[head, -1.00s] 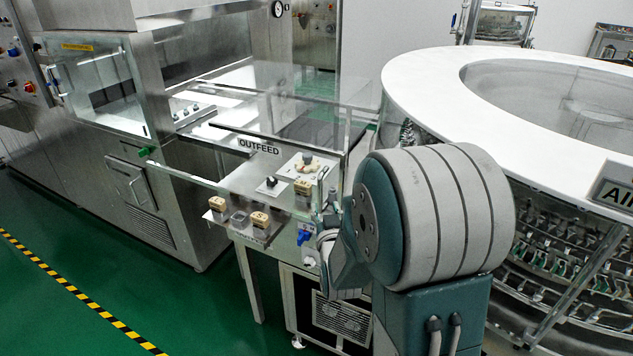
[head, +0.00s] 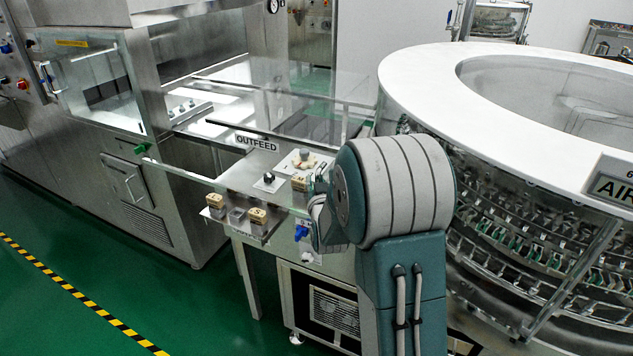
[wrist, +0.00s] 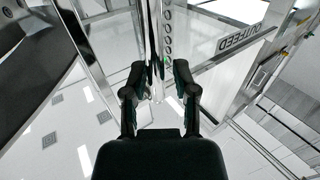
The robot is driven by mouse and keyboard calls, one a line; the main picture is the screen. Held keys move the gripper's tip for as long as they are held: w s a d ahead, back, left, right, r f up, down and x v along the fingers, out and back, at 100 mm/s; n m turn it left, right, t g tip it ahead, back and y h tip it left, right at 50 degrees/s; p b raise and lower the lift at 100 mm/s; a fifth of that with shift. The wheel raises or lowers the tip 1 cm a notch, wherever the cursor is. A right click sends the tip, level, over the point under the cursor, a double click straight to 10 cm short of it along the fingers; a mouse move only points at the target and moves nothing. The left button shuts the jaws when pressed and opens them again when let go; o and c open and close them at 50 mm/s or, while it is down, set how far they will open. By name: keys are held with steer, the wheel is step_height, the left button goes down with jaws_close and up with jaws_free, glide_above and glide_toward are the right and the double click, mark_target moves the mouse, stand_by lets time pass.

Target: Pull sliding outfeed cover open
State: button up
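The outfeed cover is a clear panel box with an OUTFEED label (head: 257,142) on it, standing over the outfeed station in the middle of the head view. In the wrist view the same label (wrist: 241,39) shows at upper right. My gripper (wrist: 160,68) is open, its two dark fingers spread. A clear panel edge with a narrow metal strip runs down the picture between and beyond the fingers; I cannot tell whether they touch it. In the head view my own arm covers the right end of the station and hides most of my gripper.
A white-topped rotary washer (head: 420,95) stands close at the right of my arm. A steel machine (head: 150,200) stands at the left. Green floor at front left is clear, with a striped line (head: 85,297).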

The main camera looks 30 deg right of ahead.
steer(key=shift+d, duration=0.15)
jaws_close()
